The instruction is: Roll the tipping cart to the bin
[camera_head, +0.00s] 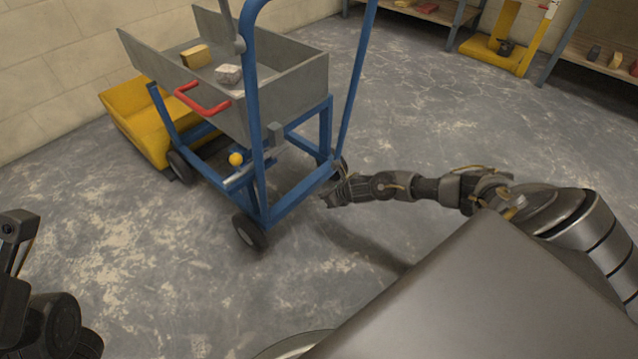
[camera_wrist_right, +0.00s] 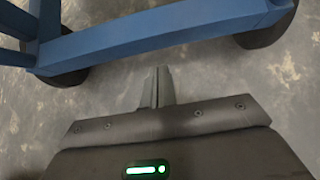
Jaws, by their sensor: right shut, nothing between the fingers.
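The tipping cart has a grey open tray (camera_head: 290,88) on a blue wheeled frame (camera_head: 300,208), with a red handle, tall blue push bars and a yellow ball knob (camera_head: 236,159). A yellow block (camera_head: 195,56) and a pale grey lump (camera_head: 228,74) lie in the tray. A yellow bin (camera_head: 140,120) stands behind the cart at left, partly hidden by it. My right gripper (camera_head: 328,201) is shut and empty, low beside the cart's near right wheel. In the right wrist view its fingers (camera_wrist_right: 157,78) point at the blue frame bar (camera_wrist_right: 160,30), apart from it.
A pale block wall (camera_head: 60,60) runs behind the bin. Shelves with several small items (camera_head: 610,55) and a yellow stand (camera_head: 495,45) are at the back right. The concrete floor (camera_head: 440,110) is clear to the cart's right and front left (camera_head: 120,230).

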